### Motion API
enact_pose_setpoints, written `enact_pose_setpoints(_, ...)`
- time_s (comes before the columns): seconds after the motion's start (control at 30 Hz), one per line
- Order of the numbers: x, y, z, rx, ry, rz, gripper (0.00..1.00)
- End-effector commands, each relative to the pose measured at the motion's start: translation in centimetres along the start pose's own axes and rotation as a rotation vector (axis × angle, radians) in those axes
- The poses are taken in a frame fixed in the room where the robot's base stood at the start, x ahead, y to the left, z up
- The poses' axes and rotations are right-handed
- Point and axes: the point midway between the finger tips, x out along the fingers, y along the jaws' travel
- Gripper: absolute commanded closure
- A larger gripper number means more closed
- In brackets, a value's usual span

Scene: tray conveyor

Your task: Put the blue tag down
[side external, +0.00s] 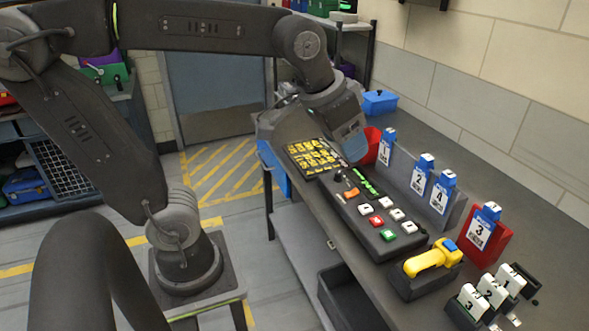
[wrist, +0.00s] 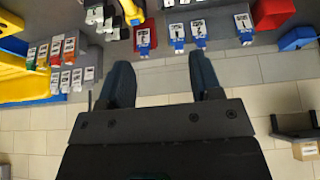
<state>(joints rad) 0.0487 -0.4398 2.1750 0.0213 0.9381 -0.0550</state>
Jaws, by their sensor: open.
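Several white tags with blue tops and black numbers stand in a row on the bench. Tag 1 (side external: 386,147), tag 2 (side external: 421,175) and tag 4 (side external: 441,195) are at a grey rack (side external: 402,178). Tag 3 (side external: 483,228) is upright against a red holder (side external: 497,245). In the wrist view, tag 3 (wrist: 144,40) and tag 1 (wrist: 244,26) mark the ends of the row.
A control panel (side external: 372,205) with coloured buttons lies along the bench's front. A yellow handle (side external: 425,262) and several white numbered tags (side external: 490,292) are nearer the camera. A red bin (wrist: 272,12) and blue bin (side external: 379,102) stand at the far end. A tiled wall borders the bench.

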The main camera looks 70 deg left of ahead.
Motion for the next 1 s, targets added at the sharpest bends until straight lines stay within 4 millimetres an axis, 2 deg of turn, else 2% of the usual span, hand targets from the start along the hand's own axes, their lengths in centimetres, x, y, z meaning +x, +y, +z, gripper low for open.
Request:
enact_pose_setpoints(0.03, -0.2, -0.4, 2.4, -0.003, 0.01, -0.002, 0.41)
enact_pose_setpoints(0.1, -0.1, -0.7, 5.0, -0.002, 0.015, -0.003, 0.41)
enact_pose_setpoints(0.23, 0.5, -1.0, 8.2, -0.003, 0.023, -0.004, 0.41)
enact_pose_setpoints(0.3, 0.7, -1.1, 9.1, -0.002, 0.024, -0.004, 0.36)
enact_pose_setpoints(0.8, 0.9, -1.1, 9.5, 0.006, 0.018, -0.01, 0.36)
enact_pose_setpoints(0.93, 2.0, -2.0, 9.6, 0.098, -0.036, -0.074, 0.36)
enact_pose_setpoints(1.0, 3.1, -3.0, 9.7, 0.207, -0.097, -0.148, 0.36)
